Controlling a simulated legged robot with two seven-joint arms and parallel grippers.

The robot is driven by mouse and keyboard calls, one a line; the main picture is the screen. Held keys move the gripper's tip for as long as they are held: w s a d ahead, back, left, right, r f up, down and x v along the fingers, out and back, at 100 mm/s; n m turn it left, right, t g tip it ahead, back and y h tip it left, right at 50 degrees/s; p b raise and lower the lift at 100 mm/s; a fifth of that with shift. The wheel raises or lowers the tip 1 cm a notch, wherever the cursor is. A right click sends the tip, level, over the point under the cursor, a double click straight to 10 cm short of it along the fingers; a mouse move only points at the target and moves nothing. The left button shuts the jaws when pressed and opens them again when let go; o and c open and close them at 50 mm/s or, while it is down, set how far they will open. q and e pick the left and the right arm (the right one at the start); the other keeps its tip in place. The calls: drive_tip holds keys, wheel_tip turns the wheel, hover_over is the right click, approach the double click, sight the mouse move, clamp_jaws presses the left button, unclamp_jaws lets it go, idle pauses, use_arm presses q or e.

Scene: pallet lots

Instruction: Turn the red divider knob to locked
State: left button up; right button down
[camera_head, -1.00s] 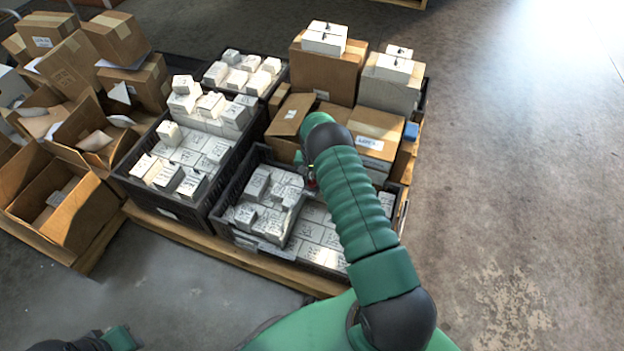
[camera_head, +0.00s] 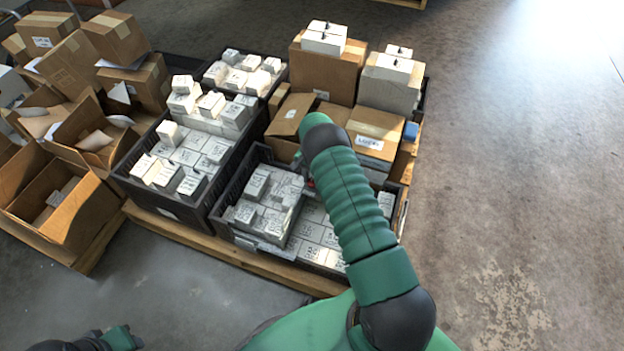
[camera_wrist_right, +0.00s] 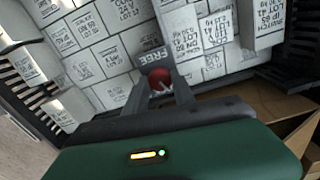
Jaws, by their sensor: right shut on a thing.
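The red divider knob (camera_wrist_right: 160,78) shows in the right wrist view between the fingertips of my right gripper (camera_wrist_right: 163,90). The fingers are shut on it. A plate reading "FREE" stands just beyond the knob. In the head view only a small speck of red (camera_head: 310,183) shows beside my right arm, which hides most of that gripper. The knob sits at the divider inside the front black crate (camera_head: 228,232), among white labelled boxes. My left gripper (camera_head: 125,338) is at the bottom left edge, partly out of frame; its fingers are unclear.
Another black crate (camera_head: 128,188) of white boxes stands to the left. Cardboard boxes (camera_head: 328,72) stand behind on the pallet. Open cartons (camera_head: 75,215) crowd the far left. The concrete floor on the right (camera_head: 510,200) is clear.

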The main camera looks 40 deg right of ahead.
drive_tip(key=shift+w+d, duration=0.1)
drive_tip(key=c, duration=1.1)
unclamp_jaws()
drive_tip(key=shift+o, duration=0.2)
drive_tip(key=shift+r, duration=0.1)
wheel_tip(320, 180, up, 16)
drive_tip(key=p, duration=0.6)
drive_tip(key=shift+r+p, duration=0.25)
drive_tip(key=shift+p, duration=0.1)
